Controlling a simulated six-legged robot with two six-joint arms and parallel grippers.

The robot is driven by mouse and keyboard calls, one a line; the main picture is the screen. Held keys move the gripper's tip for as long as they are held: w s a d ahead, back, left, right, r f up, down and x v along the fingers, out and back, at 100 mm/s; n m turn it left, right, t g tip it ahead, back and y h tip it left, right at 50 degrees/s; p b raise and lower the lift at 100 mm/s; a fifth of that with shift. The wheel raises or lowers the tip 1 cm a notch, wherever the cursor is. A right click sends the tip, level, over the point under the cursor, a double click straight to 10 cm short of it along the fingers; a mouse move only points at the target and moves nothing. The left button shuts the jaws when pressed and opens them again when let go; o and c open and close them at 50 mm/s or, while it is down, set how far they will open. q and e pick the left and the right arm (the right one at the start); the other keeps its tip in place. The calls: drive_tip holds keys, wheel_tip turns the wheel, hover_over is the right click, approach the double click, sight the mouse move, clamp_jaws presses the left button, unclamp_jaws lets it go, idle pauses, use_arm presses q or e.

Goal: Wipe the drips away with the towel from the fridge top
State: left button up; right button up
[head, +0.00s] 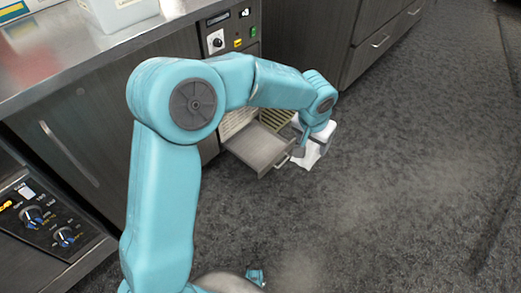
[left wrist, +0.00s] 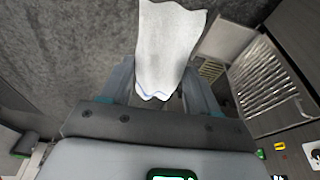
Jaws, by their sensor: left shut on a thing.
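My left gripper (head: 308,140) is at the end of the teal arm, low over the dark floor beside the pulled-out drawer. It is shut on a white towel (head: 312,155), which hangs bunched from the fingers. In the left wrist view the towel (left wrist: 170,45) stands out between the two fingers of the gripper (left wrist: 160,88) and has a thin blue line near its gripped end. I cannot tell whether the towel touches the floor. I cannot make out any drips. My right gripper is not in view.
The pulled-out drawer (head: 262,151) juts from the cabinet front under the steel counter (head: 75,50). A white container (head: 118,10) stands on the counter. A control panel with a knob (head: 216,41) is above the drawer. Open grey floor (head: 410,170) lies to the right.

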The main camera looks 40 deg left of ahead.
use_arm(q)
wheel_tip(320, 180, up, 16)
drive_tip(key=p, duration=1.1)
drive_tip(key=shift+f, duration=0.25)
drive_tip(key=shift+d, duration=0.1)
